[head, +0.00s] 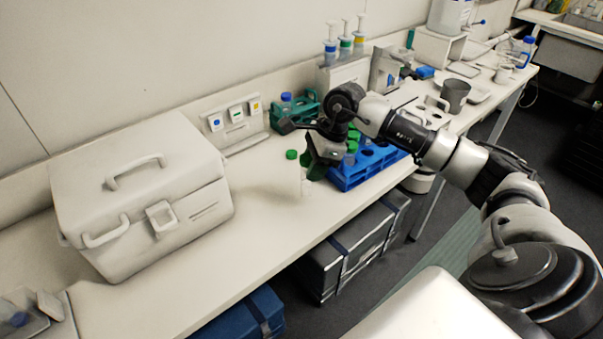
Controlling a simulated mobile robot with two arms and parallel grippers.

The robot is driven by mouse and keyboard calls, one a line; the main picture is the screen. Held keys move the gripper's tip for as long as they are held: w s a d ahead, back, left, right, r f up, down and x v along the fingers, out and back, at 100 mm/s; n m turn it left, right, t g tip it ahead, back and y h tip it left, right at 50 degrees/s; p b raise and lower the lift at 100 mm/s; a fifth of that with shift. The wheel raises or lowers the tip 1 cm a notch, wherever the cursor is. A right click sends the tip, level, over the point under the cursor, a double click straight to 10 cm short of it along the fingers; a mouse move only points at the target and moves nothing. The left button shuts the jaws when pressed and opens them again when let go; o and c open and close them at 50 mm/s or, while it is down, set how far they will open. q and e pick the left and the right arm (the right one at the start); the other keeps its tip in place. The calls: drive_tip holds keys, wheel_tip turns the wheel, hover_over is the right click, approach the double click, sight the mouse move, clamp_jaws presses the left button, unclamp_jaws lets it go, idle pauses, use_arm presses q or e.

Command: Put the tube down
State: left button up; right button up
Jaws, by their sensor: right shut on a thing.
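My right gripper (323,158) is low over the bench, just left of the blue tube rack (348,180). It is shut on a tube, which is mostly hidden by the dark fingers; a bit of green shows under them. I cannot tell whether the tube touches the bench. A green cap (291,154) shows just left of the gripper, with a pale, faint shape below it. Tubes with green caps (353,135) stand at the rack's left end, partly behind the gripper. My left gripper is not in view.
A large white case (140,200) stands on the left of the bench. A teal rack (294,110) and a panel with coloured labels (236,122) are behind the gripper. A grey cup (455,95) stands farther right.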

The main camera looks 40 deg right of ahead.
drive_tip(key=w+f, duration=0.1)
drive_tip(key=f+p, duration=0.1)
drive_tip(key=f, duration=0.1)
drive_tip(key=w+a+f+p, duration=0.1)
drive_tip(key=f, duration=0.1)
drive_tip(key=shift+w+f, duration=0.15)
drive_tip(key=shift+w, duration=0.15)
drive_tip(key=shift+f, duration=0.35)
drive_tip(key=o, duration=0.9)
